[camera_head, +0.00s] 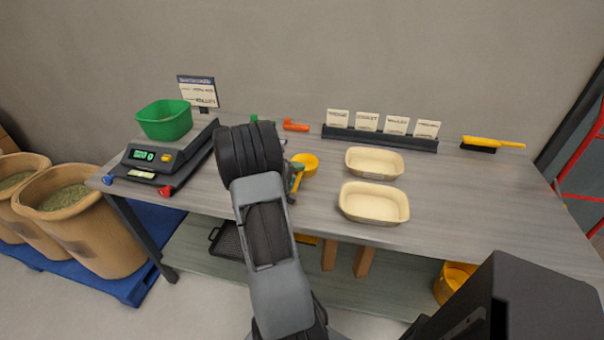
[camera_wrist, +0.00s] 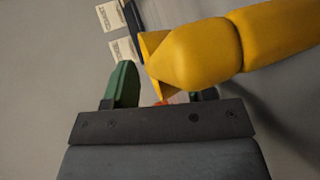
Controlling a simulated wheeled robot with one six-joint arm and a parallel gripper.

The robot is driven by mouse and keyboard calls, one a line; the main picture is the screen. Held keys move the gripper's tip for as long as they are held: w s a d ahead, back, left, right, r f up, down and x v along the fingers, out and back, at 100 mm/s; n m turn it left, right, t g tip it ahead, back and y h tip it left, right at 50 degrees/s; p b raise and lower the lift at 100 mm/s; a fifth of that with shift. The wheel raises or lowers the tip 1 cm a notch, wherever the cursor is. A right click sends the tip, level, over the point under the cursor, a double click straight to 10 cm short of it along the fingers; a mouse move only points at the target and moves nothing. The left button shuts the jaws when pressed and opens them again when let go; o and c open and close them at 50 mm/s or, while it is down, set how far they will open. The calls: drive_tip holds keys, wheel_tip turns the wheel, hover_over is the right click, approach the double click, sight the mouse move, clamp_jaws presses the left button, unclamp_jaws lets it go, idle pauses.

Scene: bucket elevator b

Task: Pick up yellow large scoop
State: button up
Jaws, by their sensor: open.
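The yellow scoop (camera_head: 307,162) is on the grey table, just right of my arm in the head view. In the wrist view the yellow scoop (camera_wrist: 195,52) is large and close, running to the upper right. My gripper (camera_head: 296,178) is open, with green fingers, right by the scoop. In the wrist view my gripper (camera_wrist: 163,88) shows its left finger clear of the scoop, while the scoop hides most of the right finger. I cannot tell whether they touch. My arm hides part of the area around the scoop in the head view.
Two cream trays (camera_head: 374,162) lie right of the scoop. An orange object (camera_head: 296,126) and a rack of cards (camera_head: 380,138) stand behind. A scale (camera_head: 150,158) and green bin (camera_head: 164,120) are at left, a yellow brush (camera_head: 490,143) at right. The right table end is clear.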

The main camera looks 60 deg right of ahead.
drive_tip(key=shift+s+d+f, duration=0.1)
drive_tip(key=shift+s+d, duration=0.05)
drive_tip(key=shift+d, duration=0.2)
clamp_jaws()
idle(0.4)
